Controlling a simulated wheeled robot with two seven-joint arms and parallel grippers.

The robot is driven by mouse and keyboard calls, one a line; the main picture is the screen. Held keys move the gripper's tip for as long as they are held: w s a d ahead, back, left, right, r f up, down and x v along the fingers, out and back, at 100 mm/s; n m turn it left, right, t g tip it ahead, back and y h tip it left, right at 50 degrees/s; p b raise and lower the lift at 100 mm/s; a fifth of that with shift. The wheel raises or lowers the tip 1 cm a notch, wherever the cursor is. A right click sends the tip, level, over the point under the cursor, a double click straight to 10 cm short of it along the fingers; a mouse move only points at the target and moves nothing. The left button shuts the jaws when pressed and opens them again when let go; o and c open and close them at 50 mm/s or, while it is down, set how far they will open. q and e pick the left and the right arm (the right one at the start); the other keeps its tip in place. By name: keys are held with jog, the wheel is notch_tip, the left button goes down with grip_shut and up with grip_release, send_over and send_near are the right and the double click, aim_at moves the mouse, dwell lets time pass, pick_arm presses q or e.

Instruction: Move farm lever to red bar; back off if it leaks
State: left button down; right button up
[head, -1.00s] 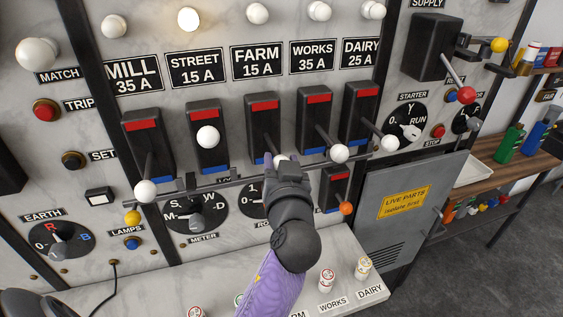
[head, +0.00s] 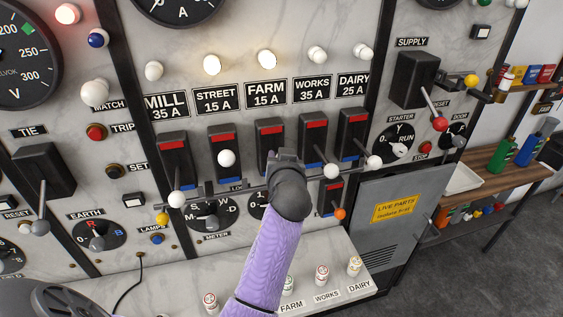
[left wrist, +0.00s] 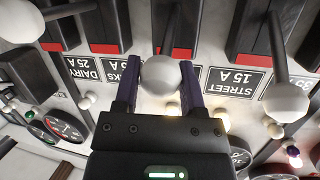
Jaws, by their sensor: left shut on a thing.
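The farm switch (head: 270,145) is a black box under the FARM 15 A plate, with a red bar (head: 270,128) at its top; my gripper hides its lower part. My left gripper (head: 285,158), on the purple-sleeved arm, covers the farm lever's knob in the head view. In the left wrist view, its two fingers (left wrist: 157,92) are shut around the white ball knob (left wrist: 160,72) of the farm lever, with the lever's stem (left wrist: 168,35) behind. The farm red bar also shows there (left wrist: 182,54), just beyond the knob. My right gripper is not in view.
The street knob (head: 226,158) and works knob (head: 331,171) flank the gripper. The farm lamp (head: 266,59) and street lamp (head: 212,65) are lit; the mill lamp (head: 154,71) is dark. A lamp at top left (head: 68,14) glows pinkish. A shelf stands at right.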

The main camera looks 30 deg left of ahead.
pick_arm(q)
jog(key=shift+w+a+r+p, duration=0.2)
jog(key=shift+a+r+p, duration=0.1)
jog(key=shift+r, duration=0.25)
jog(key=shift+w+a+r+p, duration=0.2)
jog(key=shift+r+p, duration=0.1)
jog(key=shift+r, duration=0.25)
jog(key=shift+c, duration=2.2)
grip_release()
jog(key=shift+o, duration=1.2)
jog(key=shift+a+f, duration=0.1)
